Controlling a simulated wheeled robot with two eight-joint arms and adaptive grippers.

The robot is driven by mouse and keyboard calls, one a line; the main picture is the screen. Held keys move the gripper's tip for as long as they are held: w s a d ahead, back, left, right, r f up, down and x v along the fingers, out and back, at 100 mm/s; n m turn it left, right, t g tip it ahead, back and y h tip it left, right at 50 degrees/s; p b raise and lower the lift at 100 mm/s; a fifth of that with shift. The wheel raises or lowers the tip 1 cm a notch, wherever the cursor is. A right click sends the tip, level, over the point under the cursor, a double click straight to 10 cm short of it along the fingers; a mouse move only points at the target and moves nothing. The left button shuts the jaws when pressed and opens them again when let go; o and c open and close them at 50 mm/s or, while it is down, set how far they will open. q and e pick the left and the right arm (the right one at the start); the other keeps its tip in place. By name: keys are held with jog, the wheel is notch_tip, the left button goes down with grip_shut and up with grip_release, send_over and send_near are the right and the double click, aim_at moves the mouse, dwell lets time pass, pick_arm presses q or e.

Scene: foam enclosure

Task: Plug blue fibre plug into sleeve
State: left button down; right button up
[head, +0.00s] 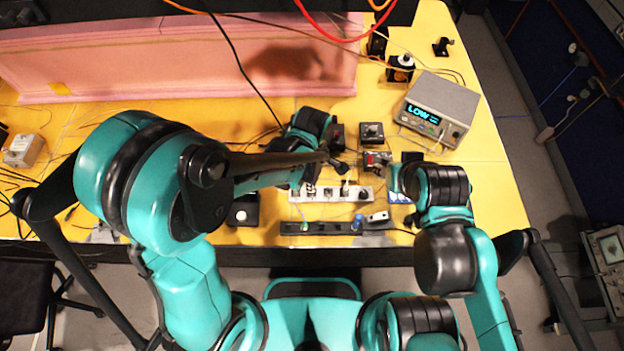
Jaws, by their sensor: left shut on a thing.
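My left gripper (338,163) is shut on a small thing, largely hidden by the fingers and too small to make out. It is over the bench, just behind a pale strip (330,193) with several small fittings. A small blue piece (357,224) stands on the dark strip in front of it; I cannot tell whether it is the blue fibre plug. I cannot tell which fitting is the sleeve. My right gripper (393,180) is low over the bench, right of the pale strip; its fingers are too small and hidden to read.
A grey instrument (440,108) reading "LOW" stands at the back right. Small black-based devices (371,133) sit behind the grippers. A pink foam wall (180,60) closes the back. A dark strip (320,228) lies near the front edge. Loose cables cross the yellow bench (490,160).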

pick_arm(q)
jog(key=shift+f+b, duration=1.15)
jog(key=shift+f, duration=0.1)
jog(key=c, duration=1.4)
grip_release()
jog(key=shift+o, duration=0.2)
jog(key=shift+r, duration=0.1)
notch_tip(320, 180, up, 12)
jog(key=shift+f, duration=0.1)
jog(key=s+a+f+m+t+b, duration=0.2)
jog(key=a+m+t+b, duration=0.1)
jog(key=a+m, duration=0.4)
jog(key=s+a+f+m+t+b, duration=0.3)
jog(key=a+m+b, duration=0.3)
jog(key=a+m, duration=0.2)
jog(key=a+t, duration=0.1)
jog(key=a, duration=0.1)
jog(key=shift+a+f, duration=0.25)
jog(key=shift+a, duration=0.15)
